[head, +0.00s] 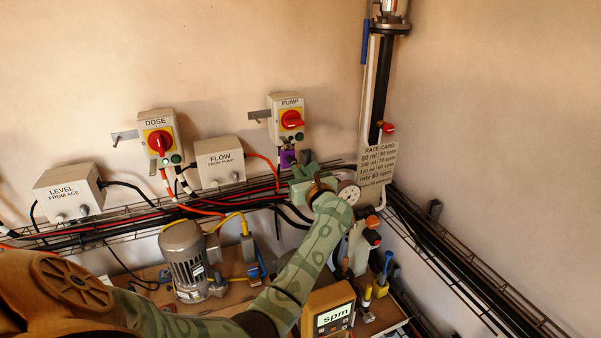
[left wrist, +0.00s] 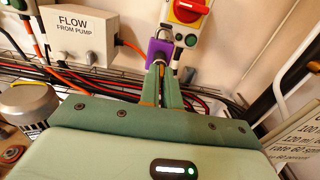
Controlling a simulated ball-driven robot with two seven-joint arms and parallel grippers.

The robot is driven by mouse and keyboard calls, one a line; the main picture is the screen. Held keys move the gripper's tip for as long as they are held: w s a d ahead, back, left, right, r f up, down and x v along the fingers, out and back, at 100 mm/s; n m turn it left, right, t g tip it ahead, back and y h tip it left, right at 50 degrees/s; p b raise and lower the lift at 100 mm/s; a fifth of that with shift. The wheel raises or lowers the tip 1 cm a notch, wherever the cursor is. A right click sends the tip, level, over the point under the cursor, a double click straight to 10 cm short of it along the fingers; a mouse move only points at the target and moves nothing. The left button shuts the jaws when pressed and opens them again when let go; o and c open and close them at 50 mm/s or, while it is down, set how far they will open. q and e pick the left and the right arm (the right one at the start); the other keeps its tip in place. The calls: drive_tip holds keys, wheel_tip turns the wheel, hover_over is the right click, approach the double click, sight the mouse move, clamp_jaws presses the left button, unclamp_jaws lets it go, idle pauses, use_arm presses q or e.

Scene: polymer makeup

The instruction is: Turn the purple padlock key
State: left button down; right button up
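The purple padlock (head: 288,158) hangs below the PUMP switch box in the head view, partly covered by my left gripper. In the left wrist view the purple padlock (left wrist: 160,50) shows its shackle on top. My left gripper (left wrist: 160,68) has its two green fingers close together, with the tips at the padlock's lower edge. The key is mostly hidden between the fingertips, which look closed on it. In the head view the left gripper (head: 298,168) is just below the padlock. My right gripper is in neither view.
The PUMP box (head: 288,118) with its red switch is right above. The FLOW box (head: 220,160) is to the left. A wire cable tray (head: 130,215) with cables runs behind my gripper. A rate card (head: 378,165) and pipe stand to the right.

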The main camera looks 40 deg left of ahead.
use_arm(q)
drive_tip(key=shift+w+m+p, duration=0.1)
drive_tip(key=shift+m+p, duration=4.25)
drive_tip(key=shift+m, duration=3.35)
drive_tip(key=shift+f, duration=0.1)
drive_tip(key=c, duration=1.6)
unclamp_jaws()
drive_tip(key=shift+d, duration=0.1)
